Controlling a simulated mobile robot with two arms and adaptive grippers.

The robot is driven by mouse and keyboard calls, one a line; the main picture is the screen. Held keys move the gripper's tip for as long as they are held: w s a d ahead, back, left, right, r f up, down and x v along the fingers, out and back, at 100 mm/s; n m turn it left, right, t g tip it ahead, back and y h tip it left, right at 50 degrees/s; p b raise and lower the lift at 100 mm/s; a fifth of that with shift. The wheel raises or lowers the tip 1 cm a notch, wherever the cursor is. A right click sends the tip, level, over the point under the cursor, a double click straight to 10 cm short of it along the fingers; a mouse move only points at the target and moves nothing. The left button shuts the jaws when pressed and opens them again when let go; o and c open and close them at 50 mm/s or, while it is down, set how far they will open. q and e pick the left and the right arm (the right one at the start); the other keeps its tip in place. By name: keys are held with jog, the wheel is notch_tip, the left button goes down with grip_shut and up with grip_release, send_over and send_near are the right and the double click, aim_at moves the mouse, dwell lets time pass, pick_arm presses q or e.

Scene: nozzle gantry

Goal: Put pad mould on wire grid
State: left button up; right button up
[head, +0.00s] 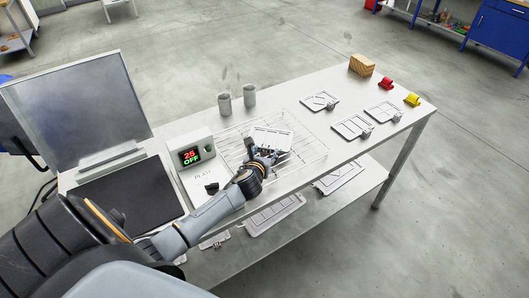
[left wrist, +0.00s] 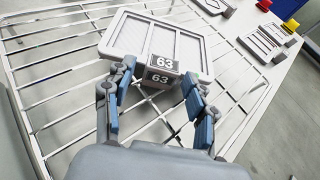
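A light grey pad mould (head: 272,138) with a tab marked 63 lies over the wire grid (head: 312,148), and it appears to rest on the wires. In the left wrist view the mould (left wrist: 155,40) is at the top centre, its dark tab (left wrist: 161,75) facing me. The wire grid (left wrist: 60,75) spreads beneath and around it. My left gripper (head: 266,154) is at the tab. In the wrist view its fingers (left wrist: 158,82) stand on either side of the tab, with gaps visible, and look open. My right gripper is not in view.
A control box (head: 192,155) reading "25 OFF" stands left of the grid. Two grey cups (head: 237,99) stand behind it. More moulds (head: 352,126) lie to the right, near a wooden block (head: 361,65) and red (head: 386,83) and yellow (head: 412,100) pieces. A lower shelf holds other moulds (head: 340,177).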

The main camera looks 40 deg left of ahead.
pick_arm(q)
jog(key=shift+r, duration=0.2)
jog(key=shift+s+d, duration=0.1)
jog(key=shift+s, duration=0.2)
jog(key=v, duration=1.1)
jog(key=shift+s+d+r, duration=0.1)
jog(key=shift+r, duration=0.05)
